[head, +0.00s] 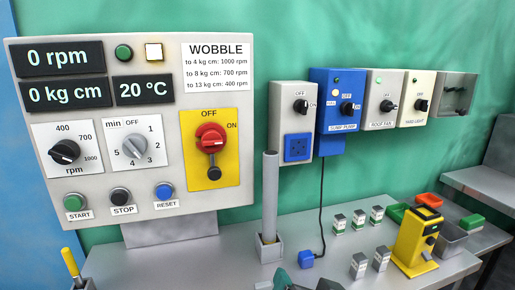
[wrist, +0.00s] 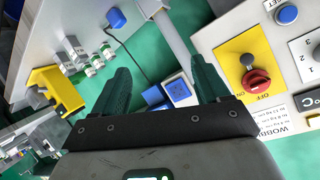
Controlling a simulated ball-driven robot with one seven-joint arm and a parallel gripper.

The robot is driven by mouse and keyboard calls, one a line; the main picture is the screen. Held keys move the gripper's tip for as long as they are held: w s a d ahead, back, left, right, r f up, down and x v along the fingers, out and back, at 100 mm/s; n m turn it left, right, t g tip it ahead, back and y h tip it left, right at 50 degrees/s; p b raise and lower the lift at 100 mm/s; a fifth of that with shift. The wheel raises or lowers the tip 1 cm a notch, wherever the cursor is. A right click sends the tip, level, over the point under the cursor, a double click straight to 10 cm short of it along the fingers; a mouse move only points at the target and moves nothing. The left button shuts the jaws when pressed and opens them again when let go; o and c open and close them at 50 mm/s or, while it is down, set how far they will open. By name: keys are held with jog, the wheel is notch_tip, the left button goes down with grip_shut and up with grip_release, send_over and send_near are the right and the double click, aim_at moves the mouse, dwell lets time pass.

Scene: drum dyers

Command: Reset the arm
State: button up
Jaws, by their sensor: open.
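My gripper (wrist: 160,66) is open in the wrist view, its two dark green fingers spread apart with nothing between them. Beyond the fingers, the blue boxes and the control panel (wrist: 235,45) appear tilted, with the red knob to the right of the fingers. In the head view only dark tips, apparently of my gripper (head: 304,283), show at the bottom edge, in front of the bench. The rest of my arm is out of the head view.
The grey control panel (head: 128,120) stands at the left with knobs and buttons. A grey upright post (head: 270,195) stands on the bench. Small boxes (head: 359,218) and a yellow device (head: 416,240) are at the right. Switch boxes (head: 338,100) hang on the green wall.

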jog(key=s+d+f+n+g+h+p, duration=0.1)
jog(key=s+d+f+g, duration=0.2)
jog(key=s+d+f, duration=0.35)
jog(key=s+d+f+n+g+h, duration=0.1)
jog(key=s+d+f+g+h, duration=0.15)
jog(key=d+f, duration=0.65)
jog(key=s+d+f+g, duration=0.2)
jog(key=s+f, duration=0.4)
jog(key=s, duration=0.3)
jog(key=s+d+f+n+g+y, duration=0.1)
jog(key=s+d+f+g, duration=0.1)
jog(key=s+f+g, duration=0.2)
jog(key=s+f+p, duration=0.1)
jog(key=s+f, duration=0.2)
jog(key=s, duration=0.1)
jog(key=shift+s, duration=0.4)
jog(key=shift+d+y, duration=0.1)
jog(key=shift+y, duration=0.15)
jog(key=shift+c, duration=0.2)
